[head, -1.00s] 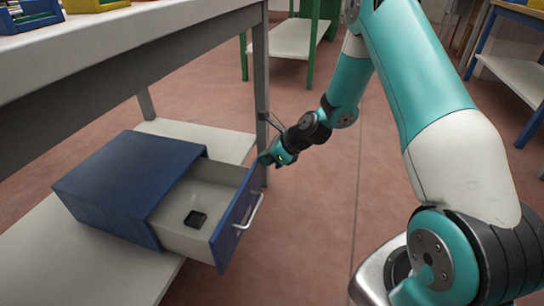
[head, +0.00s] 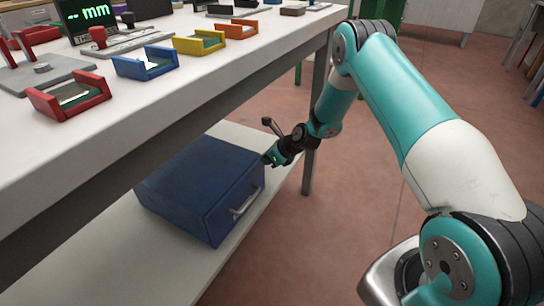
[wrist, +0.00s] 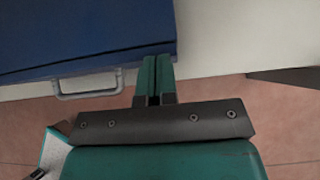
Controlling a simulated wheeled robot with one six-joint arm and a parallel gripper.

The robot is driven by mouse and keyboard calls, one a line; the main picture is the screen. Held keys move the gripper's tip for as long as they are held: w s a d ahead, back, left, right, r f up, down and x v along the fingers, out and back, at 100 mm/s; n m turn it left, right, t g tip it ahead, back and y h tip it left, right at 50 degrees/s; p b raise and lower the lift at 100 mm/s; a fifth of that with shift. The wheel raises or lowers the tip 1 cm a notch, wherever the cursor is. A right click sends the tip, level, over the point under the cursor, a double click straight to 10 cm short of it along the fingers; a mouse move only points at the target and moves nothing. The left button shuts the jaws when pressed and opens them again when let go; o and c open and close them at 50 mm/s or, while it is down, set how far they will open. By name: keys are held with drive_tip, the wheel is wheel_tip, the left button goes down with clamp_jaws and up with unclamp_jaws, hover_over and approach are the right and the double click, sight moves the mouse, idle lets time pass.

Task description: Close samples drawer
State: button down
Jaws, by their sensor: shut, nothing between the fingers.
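The samples drawer is in a blue cabinet (head: 195,185) on the lower shelf under the workbench. Its blue front (head: 236,205) sits flush with the cabinet body, and the inside of the drawer is hidden. A silver handle (head: 244,204) is on the front, and it also shows in the wrist view (wrist: 88,86). My gripper (head: 268,160) is shut and empty at the far upper corner of the drawer front. In the wrist view the shut fingers (wrist: 157,62) reach the right end of the drawer front, to the right of the handle. I cannot tell whether they touch it.
The white workbench top (head: 120,115) overhangs the cabinet and carries red, blue, yellow and orange trays and a display. A grey bench leg (head: 311,160) stands just right of my gripper. The pale lower shelf (head: 165,285) is bare in front. Open reddish floor (head: 350,220) lies to the right.

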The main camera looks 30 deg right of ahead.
drive_tip(key=shift+w+r, duration=0.15)
drive_tip(key=shift+w, duration=0.2)
